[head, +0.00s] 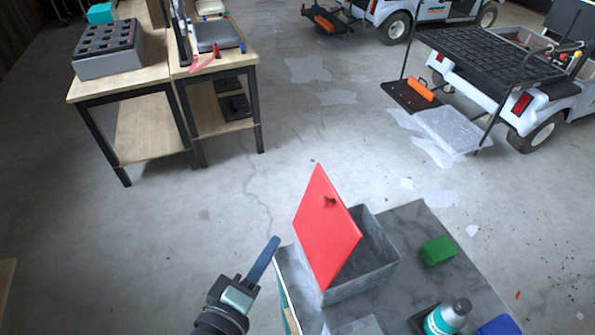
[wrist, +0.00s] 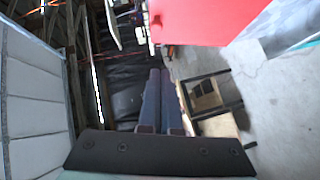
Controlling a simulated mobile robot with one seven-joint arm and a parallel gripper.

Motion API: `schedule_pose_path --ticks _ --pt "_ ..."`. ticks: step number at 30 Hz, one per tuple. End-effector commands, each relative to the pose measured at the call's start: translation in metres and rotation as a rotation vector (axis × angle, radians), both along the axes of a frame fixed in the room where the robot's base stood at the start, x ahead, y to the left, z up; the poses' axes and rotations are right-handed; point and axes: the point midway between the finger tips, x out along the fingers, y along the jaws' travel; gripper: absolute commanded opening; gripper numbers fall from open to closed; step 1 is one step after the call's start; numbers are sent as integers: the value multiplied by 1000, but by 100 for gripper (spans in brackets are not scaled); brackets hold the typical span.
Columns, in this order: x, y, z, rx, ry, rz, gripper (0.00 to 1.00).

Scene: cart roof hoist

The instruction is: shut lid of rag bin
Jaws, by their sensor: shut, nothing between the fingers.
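The rag bin (head: 362,284) is a grey open-topped box on a dark cabinet top. Its red lid (head: 322,228) stands up steeply along the bin's left side, with a small dark red knob on its face. The bin's opening is uncovered, and its inside looks dark and empty from here. My gripper (head: 268,252) is to the left of the lid, apart from it, with its blue fingers shut and empty. In the wrist view the shut fingers (wrist: 160,100) point away from the camera, and the red lid (wrist: 205,18) shows at the top.
On the cabinet top (head: 400,212) are a green block (head: 438,251), a teal-labelled bottle (head: 447,317) and a blue item (head: 499,326), right of the bin. Wooden workbenches (head: 150,80) stand at the back left. Golf carts (head: 510,70) are at the back right. The floor between is clear.

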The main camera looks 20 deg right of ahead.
Motion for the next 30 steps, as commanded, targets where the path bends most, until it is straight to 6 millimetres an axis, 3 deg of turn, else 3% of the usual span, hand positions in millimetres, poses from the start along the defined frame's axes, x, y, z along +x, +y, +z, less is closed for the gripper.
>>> schedule_pose_path --ticks 1,8,24,30 --pt "-4 0 9 -18 17 -3 0" --pt "-4 -6 8 -46 36 -12 0" --pt "67 -69 -10 -43 34 -13 0" --pt "66 -96 -19 -42 35 -12 0"
